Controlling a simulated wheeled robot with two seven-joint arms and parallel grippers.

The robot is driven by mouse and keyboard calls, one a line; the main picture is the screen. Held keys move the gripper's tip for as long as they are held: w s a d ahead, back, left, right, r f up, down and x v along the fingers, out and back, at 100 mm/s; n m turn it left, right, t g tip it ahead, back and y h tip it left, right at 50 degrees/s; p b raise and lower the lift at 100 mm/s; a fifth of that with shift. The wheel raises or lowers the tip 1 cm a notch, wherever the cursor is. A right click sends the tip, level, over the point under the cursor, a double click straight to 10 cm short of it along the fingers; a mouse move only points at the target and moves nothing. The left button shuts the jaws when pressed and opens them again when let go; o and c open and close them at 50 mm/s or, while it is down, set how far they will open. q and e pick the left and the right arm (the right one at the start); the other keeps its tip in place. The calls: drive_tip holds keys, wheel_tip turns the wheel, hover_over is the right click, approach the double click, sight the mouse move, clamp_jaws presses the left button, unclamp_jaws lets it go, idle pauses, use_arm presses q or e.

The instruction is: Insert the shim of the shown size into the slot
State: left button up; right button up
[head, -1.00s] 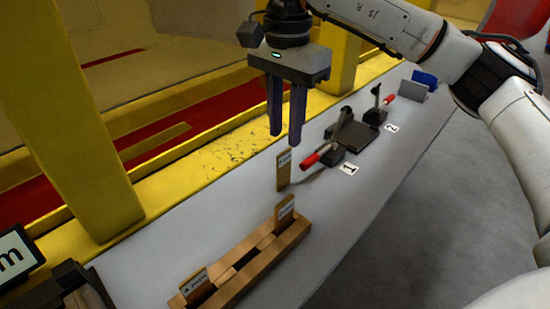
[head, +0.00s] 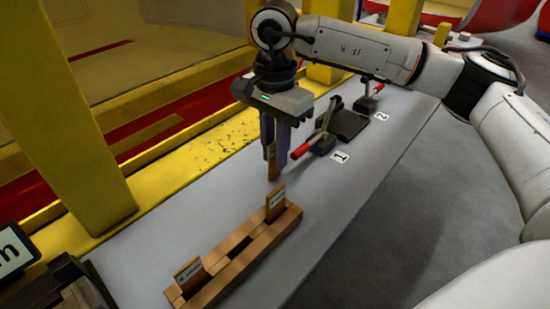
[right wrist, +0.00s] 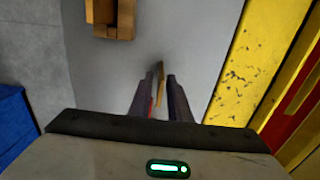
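My right gripper (head: 276,152) points down with its fingers around a thin wooden shim (head: 273,165). The shim stands upright, low between the fingers. In the right wrist view, the shim (right wrist: 160,92) shows edge-on between the two fingers (right wrist: 160,98), which look apart with a small gap. Two more labelled shims, a near one (head: 188,274) and a far one (head: 275,203), stand in a wooden slotted block (head: 240,262). Their labels are too blurred to read. A screen (head: 14,250) at the left edge shows only an "m". My left gripper is not in view.
Red-handled fixtures stand farther along the table (head: 190,215), beside label 1 (head: 340,157) and label 2 (head: 382,117). A yellow post (head: 85,130) and rail border the table's left side. A dark holder (head: 80,285) sits at lower left. The table between block and rail is clear.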

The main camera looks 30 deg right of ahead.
clamp_jaws()
